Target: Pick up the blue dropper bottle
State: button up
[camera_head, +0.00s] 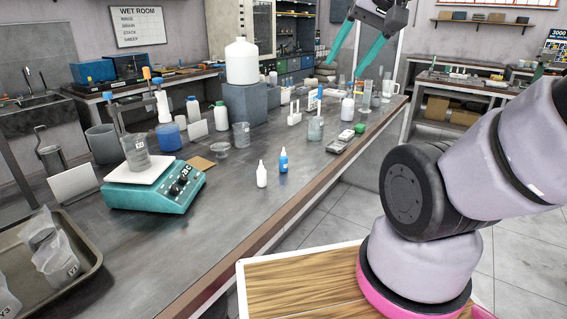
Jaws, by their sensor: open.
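The blue dropper bottle (283,162) stands upright on the dark bench, near its front edge at the middle of the view. A white dropper bottle (262,174) stands just to its left and a little nearer, apart from it. My gripper (349,62) is at the top of the view, with two teal fingers spread apart and pointing down. It is open and empty, above and to the right of the blue bottle, well clear of it. The blue bottle is in plain sight.
A teal stirrer (150,192) with a beaker stands on the bench left of the bottles. A glass beaker (315,128) and a grey meter (340,143) stand to the right. A large white jug (241,63) is behind on a grey block. The bench front (235,225) is bare.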

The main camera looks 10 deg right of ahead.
aim_at(284, 164)
jog(key=i+l, duration=0.15)
jog(key=l, duration=0.25)
jog(key=i+l, duration=0.15)
jog(key=l, duration=0.2)
jog(key=i+l, duration=0.2)
jog(key=l, duration=0.2)
jog(key=i+l, duration=0.15)
jog(key=l, duration=0.2)
jog(key=u, duration=1.8)
jog(key=k+j+z, duration=0.4)
jog(key=k, duration=0.15)
